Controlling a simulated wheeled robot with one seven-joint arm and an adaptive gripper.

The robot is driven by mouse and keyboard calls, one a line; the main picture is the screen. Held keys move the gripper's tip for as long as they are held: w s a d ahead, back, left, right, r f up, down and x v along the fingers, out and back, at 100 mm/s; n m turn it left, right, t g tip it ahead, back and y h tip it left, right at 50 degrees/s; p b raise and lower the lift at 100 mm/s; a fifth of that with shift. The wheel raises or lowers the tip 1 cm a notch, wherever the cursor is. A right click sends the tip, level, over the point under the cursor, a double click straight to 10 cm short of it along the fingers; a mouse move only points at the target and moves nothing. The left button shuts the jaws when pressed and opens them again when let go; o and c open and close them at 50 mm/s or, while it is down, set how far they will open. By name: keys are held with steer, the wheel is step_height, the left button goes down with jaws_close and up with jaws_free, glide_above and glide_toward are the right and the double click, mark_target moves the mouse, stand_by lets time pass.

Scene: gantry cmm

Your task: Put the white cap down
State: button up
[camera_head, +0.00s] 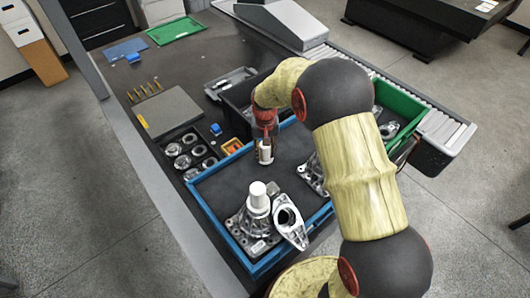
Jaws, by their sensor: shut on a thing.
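My gripper (265,136) points down over the blue-rimmed tray (212,236), above its back part. It is shut on a small white cap (265,155), which shows between and below the fingers. The fingers partly hide the cap. I cannot tell from this view how far it is above the dark tray mat. A second white cylindrical cap (258,195) stands upright on top of a grey metal casting (246,232) at the tray's front.
Another metal casting (291,222) leans beside the capped one. A further casting (313,175) is partly behind my arm. A dark tray of round parts (186,155) lies left, and a green bin (403,108) stands right. The tray's middle is mostly bare.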

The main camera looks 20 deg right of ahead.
steer(key=shift+f, duration=0.15)
steer(key=o, duration=0.9)
steer(key=shift+o, duration=0.3)
